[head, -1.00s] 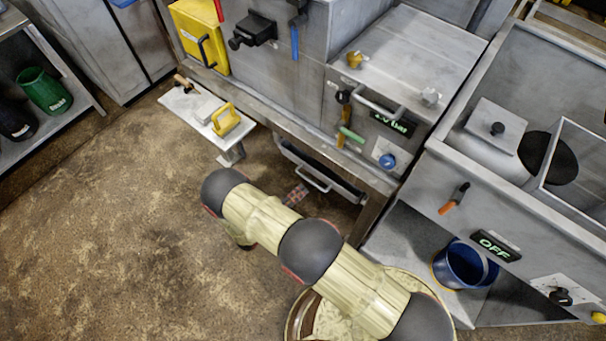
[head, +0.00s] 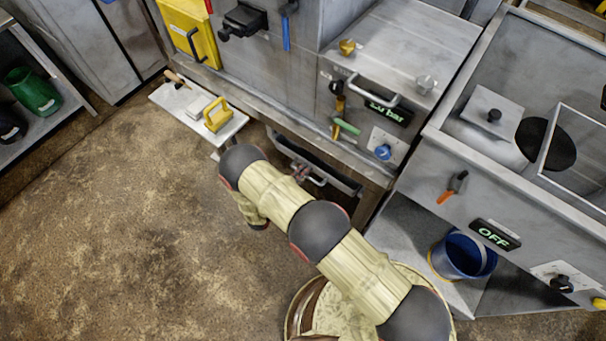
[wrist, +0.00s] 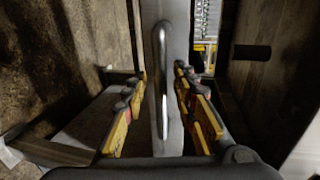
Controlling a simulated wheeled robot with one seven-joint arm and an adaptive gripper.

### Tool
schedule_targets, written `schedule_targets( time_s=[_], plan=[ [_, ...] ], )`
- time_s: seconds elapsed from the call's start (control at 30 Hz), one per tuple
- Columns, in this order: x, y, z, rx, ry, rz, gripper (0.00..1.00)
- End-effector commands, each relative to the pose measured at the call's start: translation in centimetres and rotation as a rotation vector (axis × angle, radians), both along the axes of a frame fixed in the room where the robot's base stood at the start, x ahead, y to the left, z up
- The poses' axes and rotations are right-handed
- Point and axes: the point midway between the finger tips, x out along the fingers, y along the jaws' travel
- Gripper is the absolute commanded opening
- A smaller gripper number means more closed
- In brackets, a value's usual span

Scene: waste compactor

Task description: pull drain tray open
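The drain tray (head: 340,180) is a grey drawer low under the machine, with a metal bar handle (head: 318,183) on its front. In the wrist view the tray front (wrist: 178,20) runs as a grey upright strip, and the curved handle (wrist: 163,75) stands out from it. My gripper (wrist: 160,82) is open, with one yellow-padded finger on each side of the handle. Gaps show between the handle and both fingers. In the head view my gripper (head: 300,170) is at the tray front, partly hidden by my arm.
The machine's frame leg (head: 369,208) stands right of the tray. A blue bucket (head: 462,257) sits on the low shelf at right. The floor at left is clear.

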Motion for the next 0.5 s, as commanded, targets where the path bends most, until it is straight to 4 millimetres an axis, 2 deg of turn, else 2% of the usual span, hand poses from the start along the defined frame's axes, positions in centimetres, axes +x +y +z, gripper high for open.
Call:
schedule_targets(
  time_s=[0.23, 0.5],
  plan=[
    [0.06, -0.02, 0.02, 0.0, 0.0, 0.0, 0.28],
    [0.06, -0.02, 0.02, 0.001, -0.001, 0.0, 0.13]
  ],
)
